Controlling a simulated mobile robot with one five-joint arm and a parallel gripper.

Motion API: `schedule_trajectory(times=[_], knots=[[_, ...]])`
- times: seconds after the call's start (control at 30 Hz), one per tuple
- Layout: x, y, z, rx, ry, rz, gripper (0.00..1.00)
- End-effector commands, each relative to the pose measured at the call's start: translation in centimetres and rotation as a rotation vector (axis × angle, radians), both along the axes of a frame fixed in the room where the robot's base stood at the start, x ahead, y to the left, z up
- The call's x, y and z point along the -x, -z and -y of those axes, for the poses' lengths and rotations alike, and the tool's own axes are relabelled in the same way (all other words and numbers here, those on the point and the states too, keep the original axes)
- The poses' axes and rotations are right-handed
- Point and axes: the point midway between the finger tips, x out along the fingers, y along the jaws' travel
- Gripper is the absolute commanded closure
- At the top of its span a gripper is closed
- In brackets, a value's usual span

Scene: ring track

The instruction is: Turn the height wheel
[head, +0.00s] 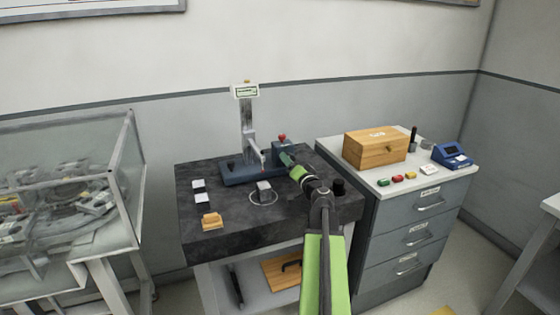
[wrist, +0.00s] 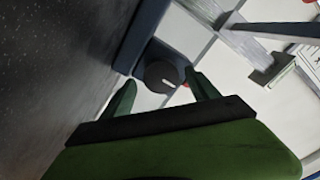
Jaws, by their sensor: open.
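The height wheel (wrist: 163,80) is a dark round knob with a pale mark, on the side of a blue base in the wrist view. My gripper (wrist: 160,83) is open, with one finger to each side of the wheel in that view. I cannot tell whether the fingers touch it. The gauge has an upright column with a small display on top.
The gauge stands on a dark stone table (head: 230,228). A grey block (head: 264,187) in a white ring, small blocks and an orange stand (head: 212,221) are in front. A drawer cabinet (head: 410,235) with a wooden box (head: 376,149) stands right. A glass case (head: 70,180) stands left.

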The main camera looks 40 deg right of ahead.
Motion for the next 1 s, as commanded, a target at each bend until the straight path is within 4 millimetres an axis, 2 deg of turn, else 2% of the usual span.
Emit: schedule_trajectory(times=[0.13, 0.37, 0.83, 0.87, 1.0], knots=[[-0.4, 0.0, 0.4, 0.0, 0.0, 0.0, 0.31], [-0.8, 0.0, -0.1, 0.0, -0.007, 0.0, 0.31], [-1.2, 0.0, -0.6, 0.001, -0.015, -0.001, 0.91], [-1.8, 0.0, 0.2, 0.001, -0.021, -0.001, 0.93], [-1.4, 0.0, -0.8, -0.002, -0.019, 0.0, 0.93]])
